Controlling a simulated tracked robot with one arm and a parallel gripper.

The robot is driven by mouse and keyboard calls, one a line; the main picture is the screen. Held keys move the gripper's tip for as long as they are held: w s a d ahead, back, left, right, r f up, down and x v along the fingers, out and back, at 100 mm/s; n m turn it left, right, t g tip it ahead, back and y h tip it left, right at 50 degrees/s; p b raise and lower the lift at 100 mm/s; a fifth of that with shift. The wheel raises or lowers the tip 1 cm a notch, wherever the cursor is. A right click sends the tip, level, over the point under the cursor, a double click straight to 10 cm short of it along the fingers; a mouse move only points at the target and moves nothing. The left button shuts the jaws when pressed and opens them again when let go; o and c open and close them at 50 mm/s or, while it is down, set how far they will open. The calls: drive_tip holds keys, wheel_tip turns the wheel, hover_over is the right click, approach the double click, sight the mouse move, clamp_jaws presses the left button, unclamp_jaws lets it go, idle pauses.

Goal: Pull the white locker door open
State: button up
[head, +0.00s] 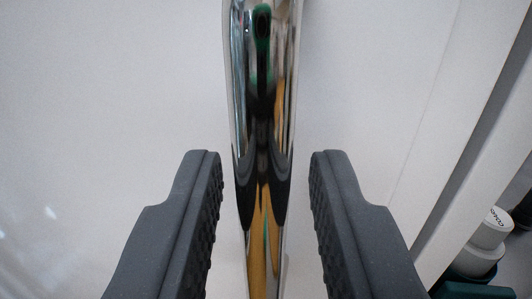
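The white locker door (110,90) fills most of the head view. A shiny chrome bar handle (263,130) runs upright on it, from the top edge down to the bottom edge of the picture. My gripper (265,165) is open, with one dark ridged finger on each side of the handle. A gap shows between each finger and the handle. How deep the fingers reach around the handle, and whether they touch the door, I cannot tell.
A vertical white edge and frame (465,130) stand to the right of the door. Beyond it at the lower right are white round containers (485,245) and a dark green object (472,289).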

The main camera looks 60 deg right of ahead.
drive_tip(key=shift+w+d, duration=0.1)
drive_tip(key=shift+d, duration=0.05)
clamp_jaws()
drive_tip(key=shift+a+r, duration=0.1)
drive_tip(key=shift+a, duration=0.2)
